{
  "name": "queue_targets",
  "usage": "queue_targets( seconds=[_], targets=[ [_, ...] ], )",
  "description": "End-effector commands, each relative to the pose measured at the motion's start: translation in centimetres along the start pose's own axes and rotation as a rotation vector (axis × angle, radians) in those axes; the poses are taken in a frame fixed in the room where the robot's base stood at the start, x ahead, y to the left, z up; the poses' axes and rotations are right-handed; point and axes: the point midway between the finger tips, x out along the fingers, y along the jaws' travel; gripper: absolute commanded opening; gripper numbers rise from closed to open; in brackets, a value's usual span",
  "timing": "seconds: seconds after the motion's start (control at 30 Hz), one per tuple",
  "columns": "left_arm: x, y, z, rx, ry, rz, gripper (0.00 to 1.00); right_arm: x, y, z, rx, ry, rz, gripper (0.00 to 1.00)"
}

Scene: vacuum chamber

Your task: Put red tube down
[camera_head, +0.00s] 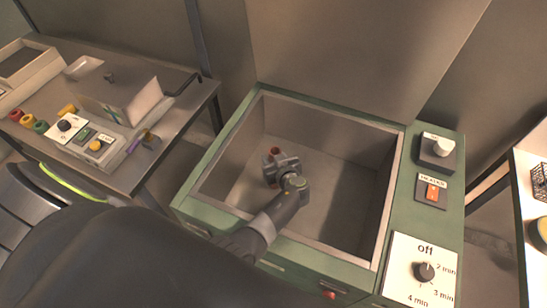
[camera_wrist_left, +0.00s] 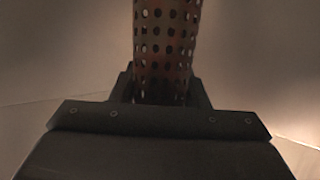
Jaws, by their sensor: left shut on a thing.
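My left gripper (camera_head: 273,163) reaches down into the open metal chamber (camera_head: 330,160) in the head view. It is shut on the red tube (camera_head: 276,151), of which only a small reddish end shows there. In the left wrist view the tube (camera_wrist_left: 166,40) is a perforated reddish-brown cylinder standing out beyond the jaws (camera_wrist_left: 160,95). Its upper end runs out of that picture. I cannot tell whether the tube touches the chamber floor. My right gripper is not in view.
The chamber has a green rim (camera_head: 222,143) and steep inner walls around the arm. A timer dial (camera_head: 425,271) and a red switch (camera_head: 432,192) sit on its right side. A side table (camera_head: 180,125) with a control box stands at left. The chamber floor right of the gripper is bare.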

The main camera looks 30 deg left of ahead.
Motion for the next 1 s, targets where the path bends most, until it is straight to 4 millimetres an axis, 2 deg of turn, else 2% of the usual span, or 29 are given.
queue_targets(
  seconds=[0.33, 0.37, 0.5, 0.83, 1.0],
  targets=[
    [0.2, 0.0, 0.5, -0.001, -0.001, 0.000, 0.07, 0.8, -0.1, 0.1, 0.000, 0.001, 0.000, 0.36],
    [0.2, 0.0, 0.5, -0.001, -0.001, 0.000, 0.45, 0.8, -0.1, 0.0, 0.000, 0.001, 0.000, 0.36],
    [0.2, 0.0, 0.5, 0.000, -0.001, 0.000, 0.63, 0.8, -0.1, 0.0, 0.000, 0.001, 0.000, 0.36],
    [0.1, 0.0, 0.3, 0.000, -0.001, 0.000, 0.63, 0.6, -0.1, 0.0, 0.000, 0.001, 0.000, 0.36],
    [-0.1, 0.0, -0.3, 0.001, 0.000, 0.000, 0.63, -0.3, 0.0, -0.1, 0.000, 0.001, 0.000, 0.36]
  ],
)
